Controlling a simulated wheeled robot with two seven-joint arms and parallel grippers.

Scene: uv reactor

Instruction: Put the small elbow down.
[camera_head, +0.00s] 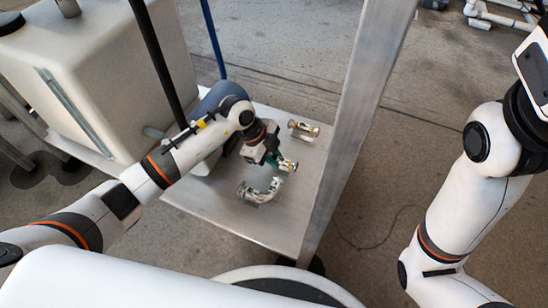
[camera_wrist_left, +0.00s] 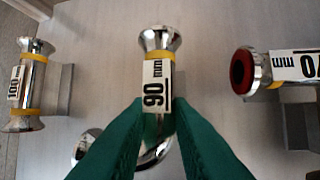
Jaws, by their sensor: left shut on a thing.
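My left gripper (camera_head: 277,160) is over the metal shelf, its green fingers shut on the small elbow (camera_head: 289,164). In the left wrist view the small elbow (camera_wrist_left: 155,70) is shiny metal with a yellow band and a "90 mm" label.
Pieces labelled "100" (camera_wrist_left: 28,85) and "70 mm" (camera_wrist_left: 285,68) flank the elbow. A steel post (camera_head: 352,120) stands to the right.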

